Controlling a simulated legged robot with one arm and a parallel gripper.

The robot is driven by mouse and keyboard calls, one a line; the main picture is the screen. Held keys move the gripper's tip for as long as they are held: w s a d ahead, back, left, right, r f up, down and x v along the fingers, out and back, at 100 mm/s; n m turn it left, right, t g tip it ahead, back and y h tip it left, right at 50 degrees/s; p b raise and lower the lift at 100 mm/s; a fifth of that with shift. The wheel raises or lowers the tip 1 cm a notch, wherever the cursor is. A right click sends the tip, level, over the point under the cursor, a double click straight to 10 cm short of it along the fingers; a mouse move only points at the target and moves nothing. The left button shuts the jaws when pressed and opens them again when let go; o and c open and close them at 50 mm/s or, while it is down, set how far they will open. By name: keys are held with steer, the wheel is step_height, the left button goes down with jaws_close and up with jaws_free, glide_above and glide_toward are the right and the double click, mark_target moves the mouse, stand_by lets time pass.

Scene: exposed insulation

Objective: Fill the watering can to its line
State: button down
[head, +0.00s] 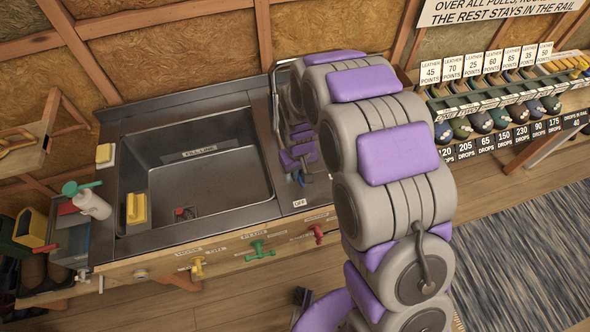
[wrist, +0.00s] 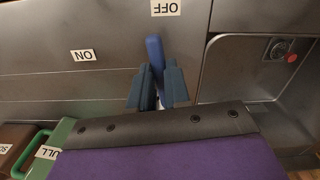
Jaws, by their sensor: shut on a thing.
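My gripper (wrist: 160,75) is shut on a blue lever (wrist: 154,50) in the wrist view. The lever's free end points up in the picture, toward an "OFF" label (wrist: 165,8); an "ON" label (wrist: 83,56) is to the left. In the head view my gripper (head: 302,175) is at the right side of the sink, partly covered by my arm. A green thing (wrist: 66,135) with a partly hidden label ending in "ULL" shows at the lower left of the wrist view. It may be the watering can, mostly hidden; I cannot make out its water level.
The metal sink (head: 118,190) has a label on its back wall and a small red thing (head: 185,212) inside. Yellow (head: 197,265), green (head: 258,250) and red (head: 317,233) valves line its front. A white bottle (head: 92,205) stands left. Clear floor (head: 230,300) lies in front.

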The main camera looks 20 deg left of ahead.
steer(key=shift+w+d+n+p, duration=0.35)
steer(key=shift+w+d+n, duration=0.1)
steer(key=shift+n, duration=0.45)
steer(key=c, duration=1.1)
jaws_free()
steer(key=shift+r, duration=0.1)
step_height(320, 180, up, 17)
steer(key=shift+a+r+p, duration=0.1)
steer(key=shift+p, duration=0.8)
